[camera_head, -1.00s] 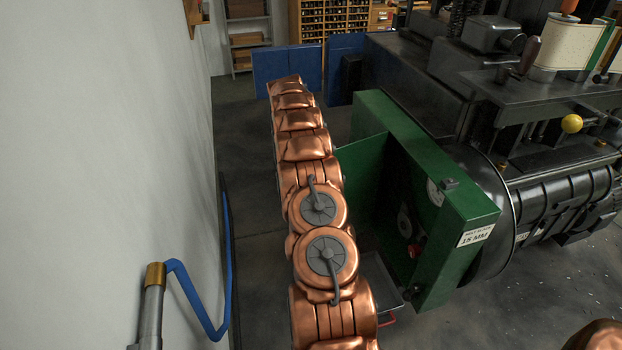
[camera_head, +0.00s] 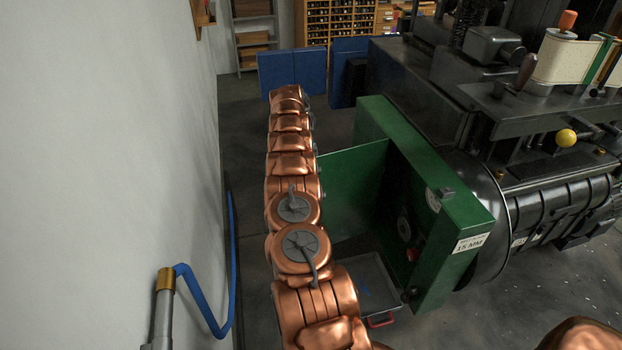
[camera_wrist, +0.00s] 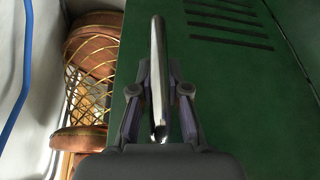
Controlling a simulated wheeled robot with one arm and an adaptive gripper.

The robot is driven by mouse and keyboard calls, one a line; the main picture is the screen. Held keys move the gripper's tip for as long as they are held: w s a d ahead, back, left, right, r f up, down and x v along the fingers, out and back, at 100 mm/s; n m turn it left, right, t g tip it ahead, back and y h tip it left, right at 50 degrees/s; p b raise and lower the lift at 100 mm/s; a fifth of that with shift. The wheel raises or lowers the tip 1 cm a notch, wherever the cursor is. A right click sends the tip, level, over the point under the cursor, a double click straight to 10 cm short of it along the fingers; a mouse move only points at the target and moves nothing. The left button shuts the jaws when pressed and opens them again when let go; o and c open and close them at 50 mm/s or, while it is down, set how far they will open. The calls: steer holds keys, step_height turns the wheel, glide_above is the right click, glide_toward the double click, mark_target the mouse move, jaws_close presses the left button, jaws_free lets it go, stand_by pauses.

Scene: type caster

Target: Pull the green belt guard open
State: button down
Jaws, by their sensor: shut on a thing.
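The green belt guard (camera_head: 352,190) stands swung out to the left from its green housing (camera_head: 468,222), with the inside of the housing exposed. In the wrist view, the guard's green face (camera_wrist: 235,90) with dark vent slots fills the right side. A shiny metal handle bar (camera_wrist: 158,45) stands in front of it. My gripper (camera_wrist: 160,88) is shut on this handle, one finger on each side. In the head view, my copper arm reaches along the guard's left side, and my gripper cannot be made out there.
A grey tray (camera_head: 371,285) with a red handle lies on the floor below the housing. The dark machine (camera_head: 560,200) takes up the right. A white wall (camera_head: 100,150) with a blue hose (camera_head: 205,305) bounds the left. Blue panels (camera_head: 290,72) stand at the back.

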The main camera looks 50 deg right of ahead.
steer(key=shift+w+a, duration=0.4)
steer(key=shift+w, duration=0.4)
steer(key=c, duration=1.3)
jaws_free()
steer(key=shift+a, duration=0.1)
steer(key=shift+o, duration=0.8)
steer(key=shift+s, duration=0.15)
steer(key=shift+s+d, duration=0.2)
steer(key=shift+d, duration=0.1)
steer(key=shift+s+a+f, duration=0.1)
steer(key=shift+s+a, duration=0.05)
steer(key=shift+b, duration=0.4)
